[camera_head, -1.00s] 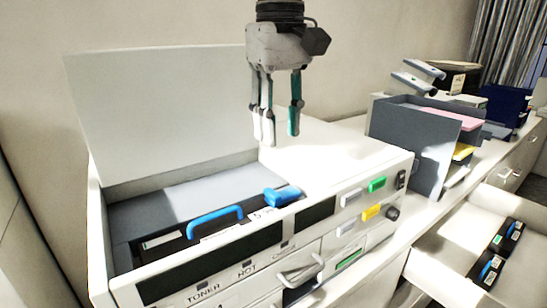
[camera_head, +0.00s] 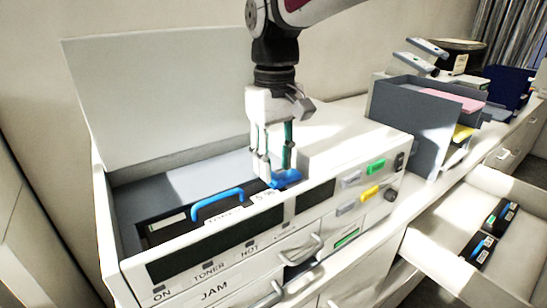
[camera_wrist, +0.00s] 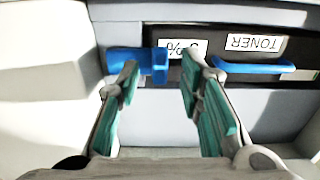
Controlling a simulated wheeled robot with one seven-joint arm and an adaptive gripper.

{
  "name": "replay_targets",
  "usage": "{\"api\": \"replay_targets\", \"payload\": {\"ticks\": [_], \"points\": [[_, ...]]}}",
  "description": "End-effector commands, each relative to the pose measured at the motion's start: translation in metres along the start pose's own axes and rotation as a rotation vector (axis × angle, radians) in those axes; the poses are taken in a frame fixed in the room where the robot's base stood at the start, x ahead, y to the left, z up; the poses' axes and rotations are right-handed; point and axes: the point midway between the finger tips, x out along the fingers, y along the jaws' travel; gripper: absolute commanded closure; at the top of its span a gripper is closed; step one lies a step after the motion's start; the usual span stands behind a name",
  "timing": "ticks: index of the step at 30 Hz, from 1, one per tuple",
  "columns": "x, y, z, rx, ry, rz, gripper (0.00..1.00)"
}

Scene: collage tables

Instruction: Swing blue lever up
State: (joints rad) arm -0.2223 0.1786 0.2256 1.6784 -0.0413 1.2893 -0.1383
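The blue lever (camera_head: 284,179) lies low inside the opened printer bay, to the right of the blue handle (camera_head: 217,203) on the toner unit. In the wrist view the blue lever (camera_wrist: 138,62) shows just beyond my left fingertip, with its end between the two fingers' lines. My gripper (camera_head: 272,178) points down at the lever and its fingers are apart. In the wrist view my gripper (camera_wrist: 160,72) is open with nothing visibly held. In the head view the fingertips overlap the lever, and I cannot tell whether they touch it.
The printer's raised lid (camera_head: 160,110) stands behind the bay. The front panel (camera_head: 230,240) and the raised right top (camera_head: 335,140) bound it. A grey paper organiser (camera_head: 410,130) and an open drawer (camera_head: 450,225) with dark cartridges are at the right.

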Motion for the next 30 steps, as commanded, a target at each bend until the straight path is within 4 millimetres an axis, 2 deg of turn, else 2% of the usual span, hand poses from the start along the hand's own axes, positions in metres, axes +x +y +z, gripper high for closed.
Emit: {"api": "replay_targets", "payload": {"ticks": [6, 14, 15, 19, 20, 30], "points": [[0.016, 0.0, 0.0, 0.0, -0.001, 0.0, 0.66], [0.017, 0.0, 0.0, 0.0, 0.0, 0.0, 0.66], [0.017, 0.0, 0.0, 0.0, 0.0, 0.0, 0.68], [0.017, 0.0, 0.0, 0.0, 0.0, 0.0, 0.98], [0.017, 0.0, 0.0, 0.0, 0.0, 0.0, 1.0], [0.015, 0.001, 0.0, 0.002, 0.0, -0.018, 1.0]]}}
